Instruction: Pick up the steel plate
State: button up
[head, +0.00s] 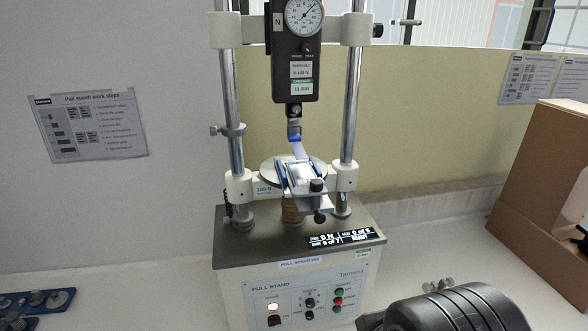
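A pull stand (298,285) stands on the counter in the middle of the head view. On its round table (268,169) sits a small clamp fixture with blue side rails (282,177). A pale, flat piece (300,173) lies between the rails; it may be the steel plate, but it is too small to be sure. A bluish strip (299,149) runs from it up to the grip (294,127) under the force gauge (295,60). My gripper's fingers are not visible. A black ribbed body at the lower right appears to be part of my arm.
Two upright columns (233,100) flank the fixture. A cardboard box (540,190) stands at the right. A blue tray with metal parts (35,304) lies at the lower left. Small metal parts (438,285) show beyond the black body.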

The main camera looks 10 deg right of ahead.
aim_at(301, 173)
jog(key=k+l+u, duration=0.1)
jog(key=u, duration=0.4)
jog(key=k+u, duration=0.2)
jog(key=u, duration=0.3)
jog(key=k+u, duration=0.15)
jog(key=u, duration=0.35)
jog(key=k+j, duration=0.15)
jog(key=j, duration=0.15)
jog(key=k+j, duration=0.2)
